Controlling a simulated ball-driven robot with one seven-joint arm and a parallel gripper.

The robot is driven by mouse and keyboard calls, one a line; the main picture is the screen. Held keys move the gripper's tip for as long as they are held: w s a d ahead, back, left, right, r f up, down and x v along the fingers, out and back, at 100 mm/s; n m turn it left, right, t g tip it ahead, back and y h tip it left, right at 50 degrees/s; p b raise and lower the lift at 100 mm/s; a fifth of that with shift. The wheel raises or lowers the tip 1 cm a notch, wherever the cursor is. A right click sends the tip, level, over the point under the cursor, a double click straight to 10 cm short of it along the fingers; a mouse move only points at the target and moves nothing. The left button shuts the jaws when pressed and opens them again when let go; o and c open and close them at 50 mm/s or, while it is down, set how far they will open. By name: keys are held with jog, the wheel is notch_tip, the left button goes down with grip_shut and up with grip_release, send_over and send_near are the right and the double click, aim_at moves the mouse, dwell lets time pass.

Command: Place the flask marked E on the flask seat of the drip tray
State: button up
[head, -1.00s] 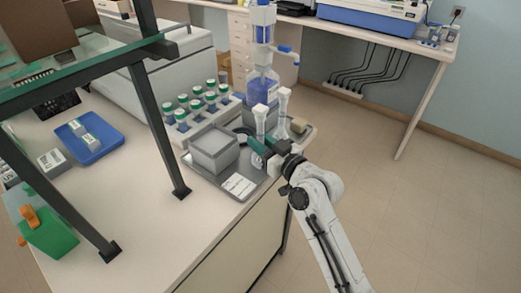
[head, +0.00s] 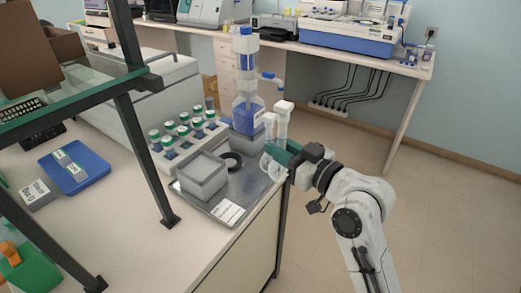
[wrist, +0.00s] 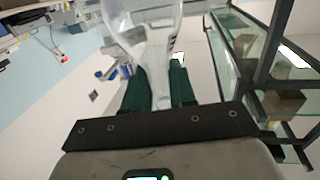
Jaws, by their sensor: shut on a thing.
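My gripper (head: 283,156) has green fingers and is shut on a clear glass flask, whose neck shows between the fingers in the wrist view (wrist: 158,70). Part of a dark-marked label shows on it, but the letter is unreadable. In the head view two white-topped glass necks (head: 282,122) stand close together at my gripper; I cannot tell which belongs to the held flask. The grey drip tray (head: 252,193) lies left of and below the gripper. A dark ring (head: 233,161), apparently the flask seat, is on it and looks empty.
A grey box (head: 202,177) and a white label card (head: 228,211) are on the tray. A blue-topped dispenser bottle (head: 246,100) stands behind. A rack of green-capped bottles (head: 184,135) is to the left. A dark shelf post (head: 150,150) rises left of the tray.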

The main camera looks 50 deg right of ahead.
jog(key=shift+s+r+p, duration=0.75)
jog(key=shift+s+p, duration=0.05)
jog(key=shift+p, duration=0.45)
jog(key=s+p, duration=0.2)
jog(key=p, duration=0.1)
jog(key=shift+s+r, duration=0.35)
jog(key=shift+s, duration=0.05)
